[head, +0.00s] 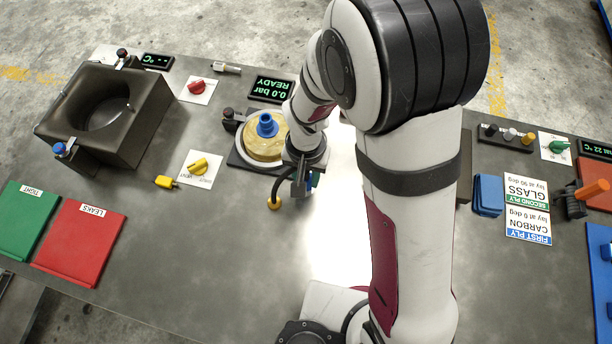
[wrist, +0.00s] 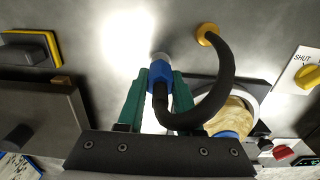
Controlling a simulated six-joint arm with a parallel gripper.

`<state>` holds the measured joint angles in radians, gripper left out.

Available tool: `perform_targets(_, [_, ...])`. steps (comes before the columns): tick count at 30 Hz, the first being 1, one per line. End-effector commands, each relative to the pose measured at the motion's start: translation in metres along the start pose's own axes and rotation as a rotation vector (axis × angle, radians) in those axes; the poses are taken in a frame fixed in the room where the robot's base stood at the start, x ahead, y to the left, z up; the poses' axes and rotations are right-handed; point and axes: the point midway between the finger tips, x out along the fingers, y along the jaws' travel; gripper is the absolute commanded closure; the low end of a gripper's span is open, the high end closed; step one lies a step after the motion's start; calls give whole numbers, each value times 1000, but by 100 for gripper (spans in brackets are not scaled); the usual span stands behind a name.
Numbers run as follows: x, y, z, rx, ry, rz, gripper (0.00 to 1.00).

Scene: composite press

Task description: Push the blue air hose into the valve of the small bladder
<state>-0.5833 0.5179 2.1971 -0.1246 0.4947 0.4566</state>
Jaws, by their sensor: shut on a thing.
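My gripper (head: 303,184) has green fingers and is shut on the blue end of the air hose (wrist: 158,82), with a pale tip pointing out past the fingertips. The gripper also shows in the wrist view (wrist: 160,76). The black hose (wrist: 221,88) curves from this end to a yellow fitting (head: 274,202) on the bench. The tan, round small bladder (head: 254,151) sits on a dark plate left of my gripper in the head view, with a blue valve (head: 267,122) on top. The hose end is apart from the valve. The bladder (wrist: 236,114) is partly hidden behind the hose in the wrist view.
A yellow knob plate (head: 198,168) and a display reading 0.0 bar READY (head: 271,89) stand near the bladder. A dark box (head: 152,121) with a round hollow is at the left. Green (head: 28,220) and red (head: 80,243) pads lie front left. Bench between is clear.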

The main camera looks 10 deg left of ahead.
Motion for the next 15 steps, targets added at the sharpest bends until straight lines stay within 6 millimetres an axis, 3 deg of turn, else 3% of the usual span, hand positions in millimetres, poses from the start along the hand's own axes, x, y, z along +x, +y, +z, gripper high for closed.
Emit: perform_targets(15, [-36, 0, 0, 0, 2, -1, 100])
